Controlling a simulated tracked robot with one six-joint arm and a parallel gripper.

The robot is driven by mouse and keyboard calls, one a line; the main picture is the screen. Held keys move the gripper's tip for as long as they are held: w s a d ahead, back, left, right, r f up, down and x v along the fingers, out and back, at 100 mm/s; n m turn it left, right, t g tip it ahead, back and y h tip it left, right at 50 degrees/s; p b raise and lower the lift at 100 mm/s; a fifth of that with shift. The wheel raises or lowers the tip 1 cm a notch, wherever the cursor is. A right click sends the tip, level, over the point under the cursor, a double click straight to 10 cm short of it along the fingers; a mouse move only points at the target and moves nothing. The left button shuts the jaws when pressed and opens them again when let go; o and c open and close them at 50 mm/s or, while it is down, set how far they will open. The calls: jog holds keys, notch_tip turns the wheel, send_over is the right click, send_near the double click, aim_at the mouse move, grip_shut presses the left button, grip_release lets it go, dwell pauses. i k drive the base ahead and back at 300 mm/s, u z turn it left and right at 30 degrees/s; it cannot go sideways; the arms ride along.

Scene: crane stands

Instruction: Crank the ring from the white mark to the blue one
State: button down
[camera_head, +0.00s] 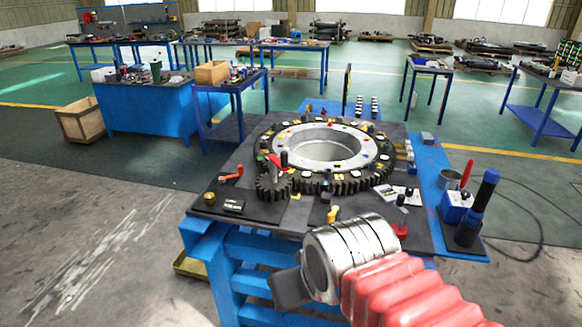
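The large ring (347,186) has black outer teeth and a pale metal inner face with small coloured marks. It lies flat on the dark top of a blue stand. A small black gear (273,187) meshes with it at the front left. The white and blue marks are too small to tell apart surely. My gripper (288,290) shows as a dark plate at the bottom, in front of the stand and apart from the gear. Its fingers are not clear.
A blue-topped dark post (480,205) and a red-handled tool (466,173) stand at right. Workbenches (150,100) stand behind.

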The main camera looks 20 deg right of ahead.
aim_at(272, 187)
jog(key=u, duration=0.45)
jog(key=k, duration=1.05)
jog(key=u, duration=0.15)
jog(key=i, duration=0.4)
jog(key=z, duration=0.6)
jog(key=i, duration=1.6)
jog(key=u, duration=0.6)
